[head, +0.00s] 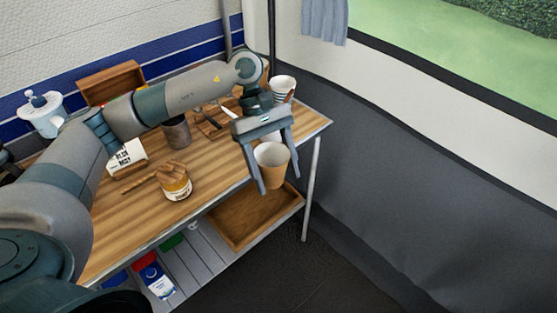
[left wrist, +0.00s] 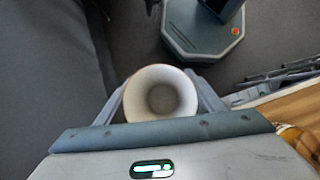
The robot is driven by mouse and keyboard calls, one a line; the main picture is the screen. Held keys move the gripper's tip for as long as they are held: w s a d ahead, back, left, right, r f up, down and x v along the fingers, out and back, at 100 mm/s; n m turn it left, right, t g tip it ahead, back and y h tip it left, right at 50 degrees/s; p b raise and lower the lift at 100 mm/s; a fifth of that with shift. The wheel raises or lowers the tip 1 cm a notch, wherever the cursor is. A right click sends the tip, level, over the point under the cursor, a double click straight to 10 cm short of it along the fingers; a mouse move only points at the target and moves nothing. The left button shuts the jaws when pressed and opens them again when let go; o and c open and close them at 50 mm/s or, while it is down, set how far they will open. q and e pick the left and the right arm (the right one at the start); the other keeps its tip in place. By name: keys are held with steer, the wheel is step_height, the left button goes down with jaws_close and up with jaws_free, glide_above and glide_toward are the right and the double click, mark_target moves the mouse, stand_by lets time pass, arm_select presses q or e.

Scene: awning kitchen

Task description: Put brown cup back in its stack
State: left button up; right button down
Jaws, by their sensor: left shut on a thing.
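The brown cup (head: 271,168) has a pale inside and is upright, mouth up. My left gripper (head: 276,182) is shut on it, with a finger on each side, and holds it at the table's front right edge. In the left wrist view the cup (left wrist: 161,94) shows its open white mouth between the two fingers (left wrist: 161,100). A white cup or stack of cups with dark markings (head: 283,88) stands at the table's back right corner, behind the gripper. Whether it is one cup or several I cannot tell. My right gripper is not in view.
The wooden table (head: 225,178) holds a jar (head: 175,182) with a wooden utensil, a dark canister (head: 177,132), a white box (head: 127,157) and a wooden crate (head: 110,82). The floor at right is clear.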

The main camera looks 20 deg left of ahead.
arm_select(q)
steer(key=s+m+y, duration=0.1)
steer(key=m, duration=0.1)
steer(key=m+g+y, duration=0.1)
steer(key=m, duration=0.1)
steer(key=s+m+g, duration=0.1)
steer(key=m, duration=0.1)
steer(key=shift+s+d+f+m+y, duration=0.25)
steer(key=shift+s+d+m+y, duration=0.1)
steer(key=shift+d+m+y, duration=0.05)
steer(key=s+m+y, duration=0.1)
steer(key=m, duration=0.1)
steer(key=s+m+y, duration=0.1)
steer(key=m, duration=0.1)
steer(key=shift+d+g, duration=0.1)
steer(key=shift+g, duration=0.2)
steer(key=shift+w, duration=0.1)
